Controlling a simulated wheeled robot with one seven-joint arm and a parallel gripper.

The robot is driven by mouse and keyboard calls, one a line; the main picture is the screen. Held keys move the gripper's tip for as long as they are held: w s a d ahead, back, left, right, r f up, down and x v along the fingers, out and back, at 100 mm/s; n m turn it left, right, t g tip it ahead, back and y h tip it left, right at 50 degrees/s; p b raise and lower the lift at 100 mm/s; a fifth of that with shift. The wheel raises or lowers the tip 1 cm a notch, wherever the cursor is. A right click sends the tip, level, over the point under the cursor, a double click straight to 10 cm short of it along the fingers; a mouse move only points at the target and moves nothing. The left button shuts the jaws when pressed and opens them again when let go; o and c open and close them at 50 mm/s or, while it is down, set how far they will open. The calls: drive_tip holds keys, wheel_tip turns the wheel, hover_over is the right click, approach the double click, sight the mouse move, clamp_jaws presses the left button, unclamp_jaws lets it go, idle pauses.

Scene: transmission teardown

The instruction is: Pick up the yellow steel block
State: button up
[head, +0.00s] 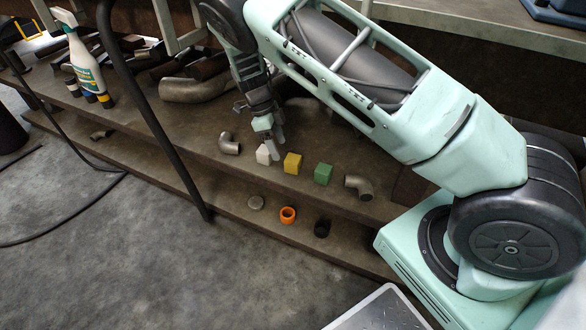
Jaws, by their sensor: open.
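The yellow steel block (292,163) is a small cube on the upper shelf, between a white block (263,154) on its left and a green block (323,174) on its right. My gripper (277,145) points down just above and behind the white and yellow blocks, with its fingers up and left of the yellow block. The gripper is open, and I see nothing between its fingers. The yellow block's front and top are in plain view. Whether a finger touches the white block I cannot tell.
Metal pipe elbows stand on the shelf at left (229,144) and right (358,187). The lower shelf holds a grey disc (256,202), an orange ring (288,214) and a black cylinder (322,228). A spray bottle (84,62) and larger pipes (196,88) are further left. A dark upright bar crosses the left side.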

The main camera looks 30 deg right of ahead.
sight(291, 157)
drive_tip(key=d+f+m, duration=0.1)
drive_tip(key=w+d+f+m, duration=0.1)
drive_tip(key=shift+w+d+f+h, duration=0.2)
drive_tip(key=shift+d+f+h, duration=0.05)
drive_tip(key=shift+d+h, duration=0.15)
drive_tip(key=b+x, duration=0.1)
drive_tip(key=x, duration=0.2)
drive_tip(key=b+x, duration=0.1)
drive_tip(key=x, duration=0.3)
drive_tip(key=shift+s+d, duration=0.1)
drive_tip(key=shift+s, duration=0.2)
clamp_jaws()
